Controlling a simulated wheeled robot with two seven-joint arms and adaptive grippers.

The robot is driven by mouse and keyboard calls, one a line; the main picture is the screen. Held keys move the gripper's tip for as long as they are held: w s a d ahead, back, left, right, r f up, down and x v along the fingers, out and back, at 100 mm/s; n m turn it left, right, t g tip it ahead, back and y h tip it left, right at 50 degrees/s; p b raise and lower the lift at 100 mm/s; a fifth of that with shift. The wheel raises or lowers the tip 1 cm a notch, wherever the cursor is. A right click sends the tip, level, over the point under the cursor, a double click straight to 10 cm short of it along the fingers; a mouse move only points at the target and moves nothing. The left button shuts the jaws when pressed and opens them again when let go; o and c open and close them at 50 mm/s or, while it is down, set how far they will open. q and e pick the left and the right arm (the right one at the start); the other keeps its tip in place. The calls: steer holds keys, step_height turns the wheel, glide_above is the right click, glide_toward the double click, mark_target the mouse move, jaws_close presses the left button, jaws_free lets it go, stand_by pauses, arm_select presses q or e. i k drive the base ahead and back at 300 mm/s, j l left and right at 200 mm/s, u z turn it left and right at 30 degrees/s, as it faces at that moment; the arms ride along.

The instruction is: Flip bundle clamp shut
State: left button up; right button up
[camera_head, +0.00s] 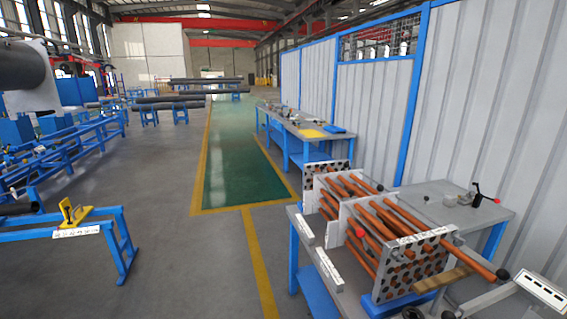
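A bundle of copper-coloured tubes (400,222) runs through several upright hole plates at the right; the near plate (385,283) is grey with dark holes. A small clamp-like fitting (480,197) with a dark handle and red tip stands on the grey table behind. I cannot tell which part is the bundle clamp, or whether it is open. Neither gripper can be made out; small dark shapes at the bottom edge are unclear.
The grey table (430,190) stands against a white ribbed wall. Another workbench (300,130) is farther back. A blue stand (100,228) with a yellow bracket (72,211) is at the left. The floor between, with a green walkway (240,170), is clear.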

mark_target(360, 233)
steer(key=z, duration=1.3)
steer(key=k+j, duration=0.3)
steer(key=k, duration=0.15)
